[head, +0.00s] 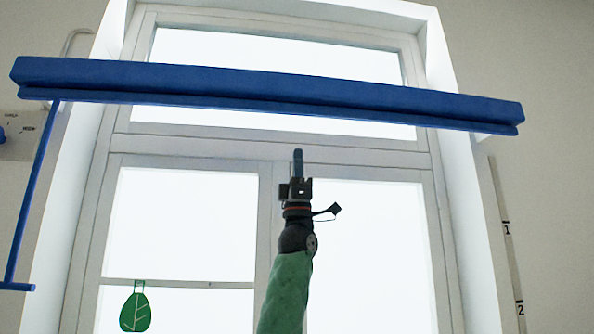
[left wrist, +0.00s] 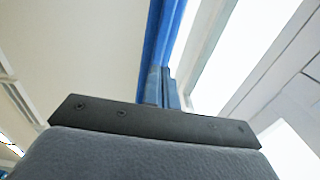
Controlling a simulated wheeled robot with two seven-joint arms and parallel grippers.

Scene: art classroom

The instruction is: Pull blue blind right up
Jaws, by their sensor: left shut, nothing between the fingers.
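The blue blind (head: 270,90) is a narrow, compact blue bar across the upper part of the window, sloping slightly down to the right in the head view. The window panes below it are uncovered. A thin blue rod (head: 34,190) hangs from near its left end and ends in a short blue crossbar (head: 18,287). My left gripper (head: 298,157) points up in front of the window's middle, appearing just below the bar. It is shut and empty. In the left wrist view, the blue bar (left wrist: 163,35) runs beyond the shut fingers (left wrist: 161,88). My right gripper is not in view.
The white window frame (head: 200,145) surrounds bright panes. A green leaf ornament (head: 135,311) hangs at lower left. A numbered strip (head: 507,245) is on the right wall, and a panel with a blue knob (head: 2,133) is on the left wall.

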